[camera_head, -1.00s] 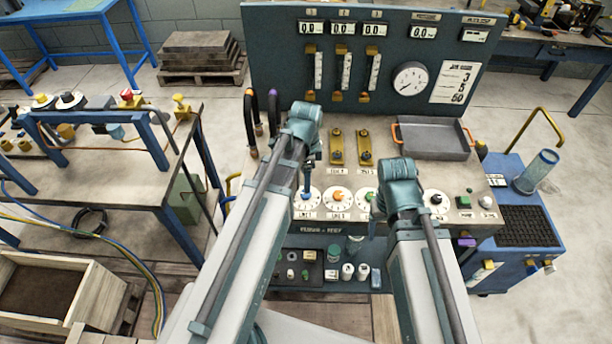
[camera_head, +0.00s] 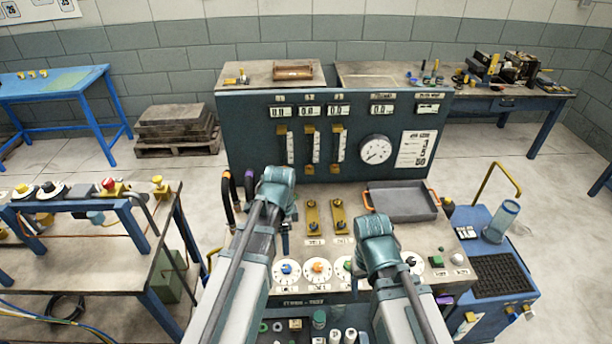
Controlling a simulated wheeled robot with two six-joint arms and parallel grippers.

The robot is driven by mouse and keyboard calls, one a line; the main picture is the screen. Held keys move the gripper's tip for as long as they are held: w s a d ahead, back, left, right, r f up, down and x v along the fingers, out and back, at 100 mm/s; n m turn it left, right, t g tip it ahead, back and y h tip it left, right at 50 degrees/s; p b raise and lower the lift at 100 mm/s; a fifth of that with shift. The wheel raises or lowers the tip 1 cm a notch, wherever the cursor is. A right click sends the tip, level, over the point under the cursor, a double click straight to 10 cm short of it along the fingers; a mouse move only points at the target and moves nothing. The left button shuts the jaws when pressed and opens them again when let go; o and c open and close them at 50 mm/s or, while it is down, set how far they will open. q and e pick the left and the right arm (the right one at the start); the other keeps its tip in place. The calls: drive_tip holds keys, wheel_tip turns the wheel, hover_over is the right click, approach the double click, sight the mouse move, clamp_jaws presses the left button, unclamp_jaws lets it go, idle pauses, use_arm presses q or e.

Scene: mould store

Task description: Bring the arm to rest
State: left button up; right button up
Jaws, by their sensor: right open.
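My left arm comes up from the bottom, with its teal joint (camera_head: 277,190) in front of the panel's lower left. My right arm's teal joint (camera_head: 376,243) is lower and further right, over the bench. Both arms are bent. My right gripper (camera_head: 354,284) hangs below its joint, mostly hidden by the arm, beside the dials. It is open and I see nothing in it. Of my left gripper (camera_head: 286,240), only a small dark part shows behind the arm near the blue-knobbed dial (camera_head: 287,269). Its fingers cannot be made out.
The bench holds a grey tray (camera_head: 403,203), two yellow bars (camera_head: 312,218) and a row of dials. A tall panel (camera_head: 250,135) with gauges stands behind. A blue cart (camera_head: 530,285) is at right, a cluttered table (camera_head: 75,262) at left.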

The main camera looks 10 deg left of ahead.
use_arm(q)
drive_tip(key=s+d+f+n+y+b, duration=0.1)
drive_tip(key=s+d+f+n+b, duration=0.1)
drive_tip(key=s+d+n, duration=0.7)
drive_tip(key=s+d, duration=0.2)
drive_tip(key=d, duration=0.1)
drive_tip(key=shift+f+n+b, duration=0.3)
drive_tip(key=shift+b, duration=0.1)
drive_tip(key=shift+s+d, duration=0.1)
